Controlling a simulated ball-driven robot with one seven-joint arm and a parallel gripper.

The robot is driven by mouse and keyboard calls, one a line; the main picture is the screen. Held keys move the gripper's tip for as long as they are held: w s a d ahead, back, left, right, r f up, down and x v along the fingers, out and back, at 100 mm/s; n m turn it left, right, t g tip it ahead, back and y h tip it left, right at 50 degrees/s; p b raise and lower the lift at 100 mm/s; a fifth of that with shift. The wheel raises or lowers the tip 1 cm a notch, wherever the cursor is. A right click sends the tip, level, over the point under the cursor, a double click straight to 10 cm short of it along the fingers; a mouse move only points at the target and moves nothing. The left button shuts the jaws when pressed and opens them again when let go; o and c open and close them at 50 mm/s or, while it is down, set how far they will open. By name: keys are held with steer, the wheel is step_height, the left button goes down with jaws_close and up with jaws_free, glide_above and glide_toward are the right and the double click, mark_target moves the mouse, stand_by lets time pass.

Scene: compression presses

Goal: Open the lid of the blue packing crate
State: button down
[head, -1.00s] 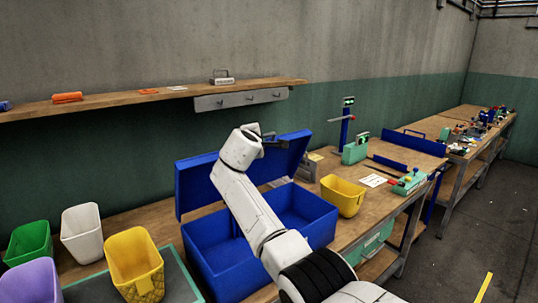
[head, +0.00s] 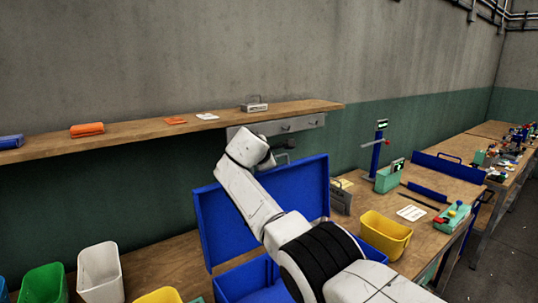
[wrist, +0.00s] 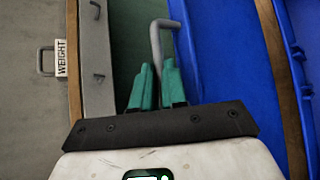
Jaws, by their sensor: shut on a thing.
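The blue packing crate (head: 248,281) stands on the bench in the head view, its lower part cut off by the frame. Its blue lid (head: 300,195) stands raised and roughly upright at the back, and fills the right of the wrist view (wrist: 225,50). A grey bar handle (wrist: 157,40) sticks out from the lid's edge. My gripper (wrist: 155,80), with teal fingers, is shut on this handle. In the head view my white arm reaches over the crate and largely hides the gripper.
A wooden shelf (head: 140,130) with a hook rail (head: 300,125) runs along the wall just behind the lid. A yellow bin (head: 385,235) stands right of the crate; white (head: 100,272) and green (head: 44,285) bins stand left. A grey block (head: 340,198) sits beside the lid.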

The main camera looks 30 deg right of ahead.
steer(key=shift+w+r, duration=0.2)
steer(key=shift+r, duration=0.3)
steer(key=c, duration=1.5)
jaws_free()
steer(key=shift+o, duration=1.4)
steer(key=shift+f, duration=0.1)
steer(key=shift+o, duration=0.3)
steer(key=shift+s+f, duration=0.1)
steer(key=shift+f, duration=0.05)
steer(key=shift+a, duration=0.1)
steer(key=shift+s+a, duration=0.25)
steer(key=shift+a, duration=0.05)
steer(key=b+v, duration=0.2)
steer(key=v, duration=0.8)
steer(key=shift+b, duration=0.3)
steer(key=shift+d, duration=0.1)
